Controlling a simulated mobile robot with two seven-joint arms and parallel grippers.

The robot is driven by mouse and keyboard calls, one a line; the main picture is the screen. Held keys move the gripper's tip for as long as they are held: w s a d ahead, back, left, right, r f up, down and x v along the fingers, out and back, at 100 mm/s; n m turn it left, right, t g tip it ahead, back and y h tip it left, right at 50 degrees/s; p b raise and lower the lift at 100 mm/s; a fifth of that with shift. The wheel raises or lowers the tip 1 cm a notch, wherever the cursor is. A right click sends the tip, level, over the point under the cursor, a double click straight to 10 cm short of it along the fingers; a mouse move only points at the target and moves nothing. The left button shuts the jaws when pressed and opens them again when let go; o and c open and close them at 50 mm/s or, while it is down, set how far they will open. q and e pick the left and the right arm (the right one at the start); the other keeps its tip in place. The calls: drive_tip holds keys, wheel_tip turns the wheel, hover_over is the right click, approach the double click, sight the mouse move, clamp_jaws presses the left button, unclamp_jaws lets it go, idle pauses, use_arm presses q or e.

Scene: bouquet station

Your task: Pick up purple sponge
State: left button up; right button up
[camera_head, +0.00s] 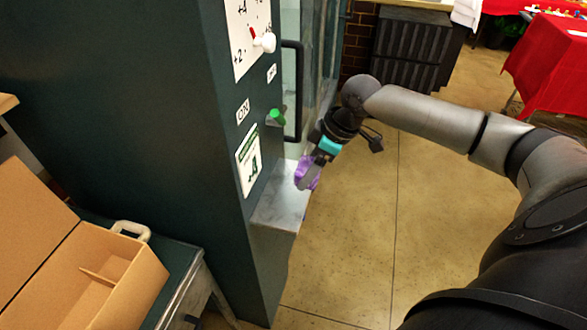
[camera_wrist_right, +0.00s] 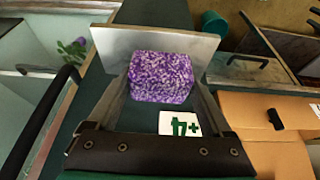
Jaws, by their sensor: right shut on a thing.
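The purple sponge (camera_head: 307,172) is at the small metal shelf (camera_head: 280,208) on the side of the dark green cabinet. My right gripper (camera_head: 308,178) reaches it from the upper right. In the right wrist view the speckled purple sponge (camera_wrist_right: 161,77) sits between the two fingers of my right gripper (camera_wrist_right: 163,90), which are shut on it. The pale shelf (camera_wrist_right: 120,45) shows right behind the sponge; I cannot tell whether they touch. My left gripper is not in view.
The dark green cabinet (camera_head: 130,80) carries a white dial panel, a green knob (camera_head: 277,117) and a black door handle (camera_head: 293,90). An open cardboard box (camera_head: 95,280) stands at lower left. A red-covered table (camera_head: 550,65) is at upper right. The floor (camera_head: 350,240) below is clear.

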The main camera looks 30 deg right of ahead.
drive_tip(key=s+d+p, duration=0.5)
drive_tip(key=s+d, duration=0.5)
drive_tip(key=s, duration=0.1)
drive_tip(key=shift+s, duration=0.35)
